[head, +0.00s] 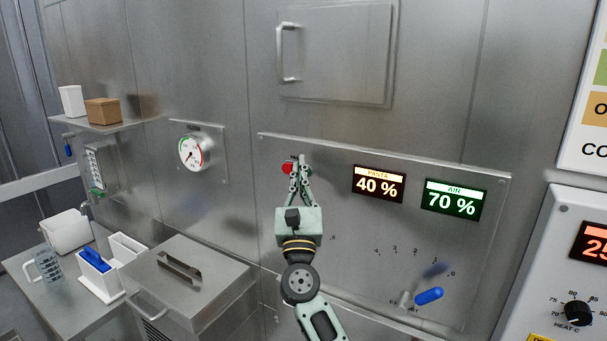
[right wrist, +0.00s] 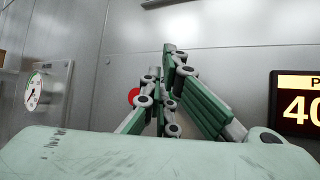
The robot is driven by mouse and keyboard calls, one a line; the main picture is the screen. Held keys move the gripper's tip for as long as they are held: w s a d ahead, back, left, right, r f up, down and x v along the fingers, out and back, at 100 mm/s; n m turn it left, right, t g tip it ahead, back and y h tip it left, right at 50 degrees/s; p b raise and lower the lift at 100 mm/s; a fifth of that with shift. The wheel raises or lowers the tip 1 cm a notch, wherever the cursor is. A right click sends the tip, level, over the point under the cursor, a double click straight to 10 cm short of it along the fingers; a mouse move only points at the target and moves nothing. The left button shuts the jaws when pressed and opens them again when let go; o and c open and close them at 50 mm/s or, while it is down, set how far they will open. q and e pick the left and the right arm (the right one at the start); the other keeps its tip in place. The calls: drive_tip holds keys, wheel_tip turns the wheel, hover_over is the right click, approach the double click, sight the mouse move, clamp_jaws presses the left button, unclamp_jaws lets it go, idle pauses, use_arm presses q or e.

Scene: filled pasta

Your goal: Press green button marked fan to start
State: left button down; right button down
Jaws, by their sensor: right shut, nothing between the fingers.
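My right gripper (head: 301,160) is shut and empty, with its fingertips up at the left part of a steel control panel (head: 345,228). It also shows in the right wrist view (right wrist: 168,48), where the fingers meet in a point. A red button (head: 287,169) shows just left of the fingers and partly behind them; it also shows in the right wrist view (right wrist: 133,96). I see no green button marked fan; the gripper and arm cover part of the panel. I cannot tell whether the fingertips touch the panel. My left gripper is not in view.
The panel carries a pasta display (head: 378,184) reading 40 %, an air display (head: 454,197) reading 70 %, and a blue-handled lever (head: 429,296). A dial gauge (head: 194,152) hangs to the left. A lidded steel box (head: 190,285) stands below left.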

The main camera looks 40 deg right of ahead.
drive_tip(key=shift+w+d, duration=0.1)
drive_tip(key=shift+d, duration=0.15)
drive_tip(key=shift+a, duration=0.2)
idle(0.4)
drive_tip(key=shift+s+a, duration=0.35)
drive_tip(key=shift+a, duration=0.25)
drive_tip(key=shift+a, duration=0.1)
drive_tip(key=shift+s+a, duration=0.3)
drive_tip(key=shift+a, duration=0.45)
drive_tip(key=shift+s+a, duration=0.35)
drive_tip(key=shift+a, duration=0.35)
drive_tip(key=shift+s+a, duration=0.3)
drive_tip(key=shift+a, duration=0.45)
